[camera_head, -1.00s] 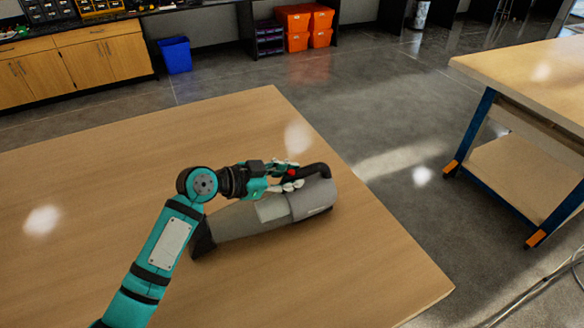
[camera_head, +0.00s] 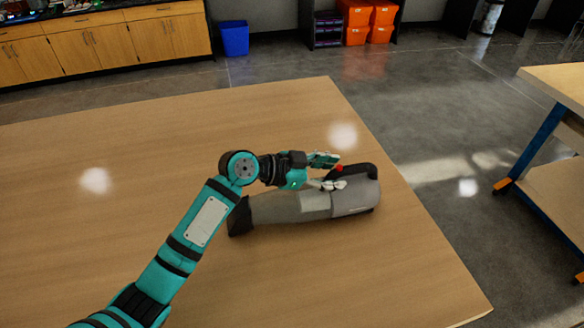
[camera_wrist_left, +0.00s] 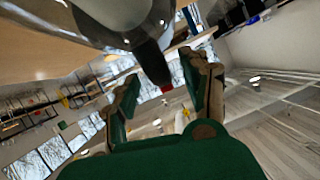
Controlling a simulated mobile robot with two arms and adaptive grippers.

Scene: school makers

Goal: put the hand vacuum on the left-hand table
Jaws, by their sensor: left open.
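The hand vacuum (camera_head: 300,206), grey with a dark nozzle and a black handle with a red spot, lies on its long side on the wooden table (camera_head: 120,220) at left, near that table's right edge. My left gripper (camera_head: 337,172) is open at the handle, just above the vacuum's body. In the left wrist view the green fingers (camera_wrist_left: 160,85) stand apart with the dark handle (camera_wrist_left: 150,60) between them, and the grey body (camera_wrist_left: 100,20) fills the top. I cannot tell whether either finger touches the handle. My right gripper is out of view.
A second table with blue legs (camera_head: 560,85) stands at the right across a strip of grey floor (camera_head: 440,140). A blue bin (camera_head: 235,38), orange boxes (camera_head: 368,20) and wooden cabinets (camera_head: 110,45) are at the back. The left table is otherwise clear.

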